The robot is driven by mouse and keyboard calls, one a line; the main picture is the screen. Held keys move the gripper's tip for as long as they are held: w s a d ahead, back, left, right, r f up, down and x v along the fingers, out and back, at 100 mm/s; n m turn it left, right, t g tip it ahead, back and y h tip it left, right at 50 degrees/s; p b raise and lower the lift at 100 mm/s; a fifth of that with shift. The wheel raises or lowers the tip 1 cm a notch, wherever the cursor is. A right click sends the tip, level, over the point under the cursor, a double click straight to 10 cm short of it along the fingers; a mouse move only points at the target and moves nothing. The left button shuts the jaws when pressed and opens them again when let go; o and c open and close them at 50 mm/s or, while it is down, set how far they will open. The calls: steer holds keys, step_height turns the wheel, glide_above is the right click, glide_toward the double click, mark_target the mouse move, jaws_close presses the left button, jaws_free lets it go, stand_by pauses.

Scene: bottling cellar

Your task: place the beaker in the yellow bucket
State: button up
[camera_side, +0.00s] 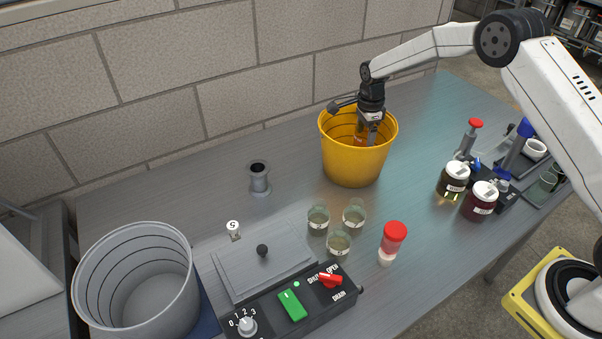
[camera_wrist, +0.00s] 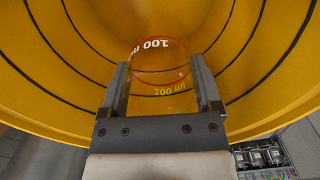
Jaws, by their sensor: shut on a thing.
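The yellow bucket (camera_side: 356,160) stands on the table near the wall. My gripper (camera_side: 368,128) reaches down into its mouth from above. In the wrist view my gripper (camera_wrist: 160,85) is shut on the clear beaker (camera_wrist: 158,68), with a finger on each side of it. The beaker has "100 ml" in white and a red ring at one end. The bucket's ringed inner wall (camera_wrist: 60,70) surrounds it. In the side view the beaker (camera_side: 360,138) shows only partly, inside the bucket behind the near rim. I cannot tell whether it touches the bottom.
A grey bucket (camera_side: 140,285) stands at the left front. A control box (camera_side: 290,305) with a red lever, several small glass cups (camera_side: 339,243), a red-capped jar (camera_side: 393,240) and two labelled jars (camera_side: 478,202) stand in front. The table left of the yellow bucket is mostly clear.

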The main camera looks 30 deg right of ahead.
mark_target(363, 144)
steer(key=shift+f, duration=2)
steer(key=shift+f, duration=0.15)
steer(key=o, duration=1.2)
steer(key=shift+c, duration=0.2)
step_height(363, 144, up, 12)
steer(key=shift+r, duration=0.2)
steer(key=shift+s, duration=0.1)
